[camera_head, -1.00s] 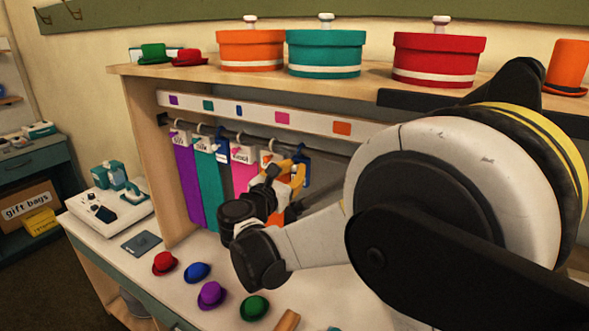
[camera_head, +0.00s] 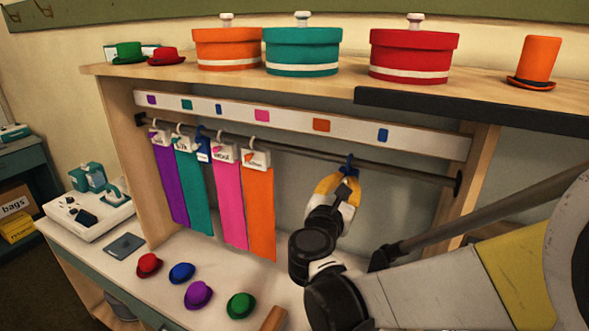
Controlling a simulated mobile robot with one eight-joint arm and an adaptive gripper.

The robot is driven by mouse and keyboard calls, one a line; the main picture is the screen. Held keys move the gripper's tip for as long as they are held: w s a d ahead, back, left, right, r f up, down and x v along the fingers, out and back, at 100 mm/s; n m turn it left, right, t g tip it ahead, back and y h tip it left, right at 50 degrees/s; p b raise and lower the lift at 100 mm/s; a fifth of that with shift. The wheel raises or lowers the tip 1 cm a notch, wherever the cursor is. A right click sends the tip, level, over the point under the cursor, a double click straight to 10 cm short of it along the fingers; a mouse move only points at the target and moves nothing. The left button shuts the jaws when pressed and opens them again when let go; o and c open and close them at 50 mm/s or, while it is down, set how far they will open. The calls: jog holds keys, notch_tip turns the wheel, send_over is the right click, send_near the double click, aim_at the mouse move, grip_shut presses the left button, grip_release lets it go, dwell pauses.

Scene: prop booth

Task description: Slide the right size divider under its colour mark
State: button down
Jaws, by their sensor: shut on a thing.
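My gripper (camera_head: 346,186), with yellow and white fingers, is shut on a small blue divider (camera_head: 349,162) at the dark rail (camera_head: 300,150). Most of that divider is hidden by the fingers; its blue top shows at the rail. It stands between the orange mark (camera_head: 322,125) and the right-hand blue mark (camera_head: 383,135) on the white strip (camera_head: 425,142). Another blue divider (camera_head: 203,146) with a white label hangs between the teal strip (camera_head: 197,190) and the pink strip (camera_head: 229,205). The strip's other marks are purple (camera_head: 151,99), teal (camera_head: 187,104), blue (camera_head: 219,108) and pink (camera_head: 262,115).
A purple strip (camera_head: 170,185) and an orange strip (camera_head: 260,210) also hang on the rail. The rail is clear right of my gripper to its end bracket (camera_head: 458,184). Small hats, including a green one (camera_head: 240,306), lie on the counter below.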

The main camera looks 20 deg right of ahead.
jog(key=s+d, duration=0.4)
jog(key=shift+s+d+p, duration=0.3)
jog(key=shift+s+d, duration=0.1)
jog(key=c, duration=1.4)
grip_release()
jog(key=v, duration=1.2)
